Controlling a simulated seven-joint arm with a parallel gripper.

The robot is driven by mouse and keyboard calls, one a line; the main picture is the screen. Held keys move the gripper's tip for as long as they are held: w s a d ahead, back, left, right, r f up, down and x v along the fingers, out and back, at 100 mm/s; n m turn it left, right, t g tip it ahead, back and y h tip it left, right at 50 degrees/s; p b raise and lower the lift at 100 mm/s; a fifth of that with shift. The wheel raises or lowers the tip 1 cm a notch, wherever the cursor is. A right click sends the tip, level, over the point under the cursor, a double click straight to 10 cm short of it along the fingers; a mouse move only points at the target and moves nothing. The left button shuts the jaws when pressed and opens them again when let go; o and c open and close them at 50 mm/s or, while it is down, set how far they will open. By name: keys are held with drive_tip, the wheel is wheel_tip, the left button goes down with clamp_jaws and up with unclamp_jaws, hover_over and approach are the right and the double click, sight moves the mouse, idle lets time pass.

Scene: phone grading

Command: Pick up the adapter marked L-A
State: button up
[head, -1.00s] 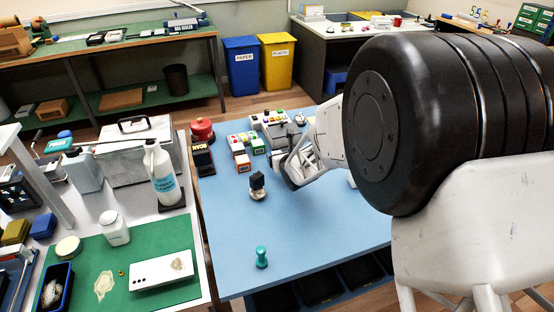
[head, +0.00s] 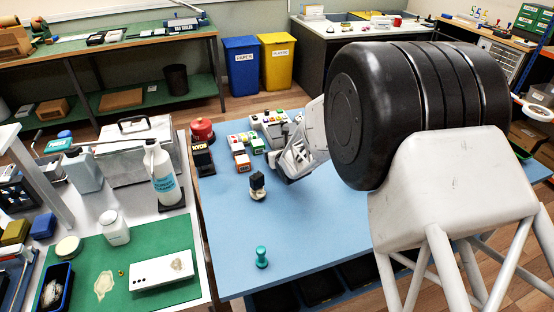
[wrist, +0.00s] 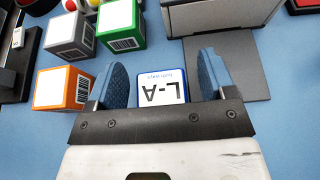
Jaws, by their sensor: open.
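The adapter marked L-A (wrist: 162,90) is a small block with a white label and blue edges. It shows in the wrist view with its lettering upside down. My gripper (wrist: 163,78) is open, with one blue finger on each side of the adapter and visible gaps between. I cannot tell how far above the adapter the fingers are. In the head view my gripper (head: 289,172) is over the blue table, and I cannot make out the adapter there.
Orange (wrist: 62,88), grey (wrist: 70,36) and green (wrist: 120,24) boxes stand left of the adapter in the wrist view. A grey device (wrist: 215,16) and a dark flat plate (wrist: 226,68) are at the upper right. The front of the blue table (head: 320,225) is mostly clear.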

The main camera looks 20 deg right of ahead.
drive_tip(key=shift+w, duration=0.1)
drive_tip(key=shift+c, duration=0.2)
idle(0.4)
drive_tip(key=c, duration=1)
